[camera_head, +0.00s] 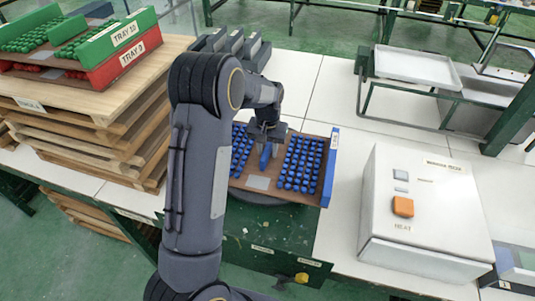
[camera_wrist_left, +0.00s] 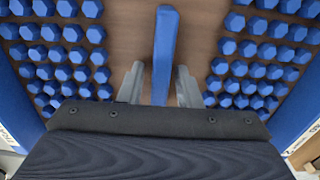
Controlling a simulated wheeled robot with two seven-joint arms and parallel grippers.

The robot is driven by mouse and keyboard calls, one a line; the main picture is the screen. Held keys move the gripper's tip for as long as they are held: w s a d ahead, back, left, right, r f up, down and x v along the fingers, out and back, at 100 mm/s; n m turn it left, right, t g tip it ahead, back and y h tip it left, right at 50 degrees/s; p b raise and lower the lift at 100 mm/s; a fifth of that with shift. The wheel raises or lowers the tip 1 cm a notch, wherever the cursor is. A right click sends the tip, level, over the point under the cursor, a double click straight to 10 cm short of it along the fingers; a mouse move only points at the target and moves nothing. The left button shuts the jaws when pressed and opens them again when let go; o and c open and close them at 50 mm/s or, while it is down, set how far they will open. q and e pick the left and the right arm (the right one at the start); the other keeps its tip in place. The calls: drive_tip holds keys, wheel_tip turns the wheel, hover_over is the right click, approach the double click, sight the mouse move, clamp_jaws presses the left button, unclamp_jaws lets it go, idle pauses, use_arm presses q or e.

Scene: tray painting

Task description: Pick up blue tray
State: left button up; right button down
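The blue tray (camera_head: 329,172) lies on a round dark support at the middle of the bench. It has a brown floor, blue end walls and rows of blue pieces, with a raised blue bar (camera_wrist_left: 165,45) along its middle. My left gripper (camera_head: 264,150) is over the tray's middle, pointing down. In the left wrist view its two fingers (camera_wrist_left: 160,85) stand apart, one on each side of the blue bar, with gaps between them and the bar. My arm hides the tray's left part in the head view. My right gripper is not in view.
A stack of wooden boards (camera_head: 110,125) with red (camera_head: 130,65) and green (camera_head: 120,35) trays on top stands at the left. A white box with an orange button (camera_head: 403,206) is at the right. An empty metal tray (camera_head: 415,68) sits on a rack behind it.

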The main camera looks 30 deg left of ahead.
use_arm(q)
clamp_jaws()
drive_tip(key=shift+w+r, duration=0.1)
idle(1.1)
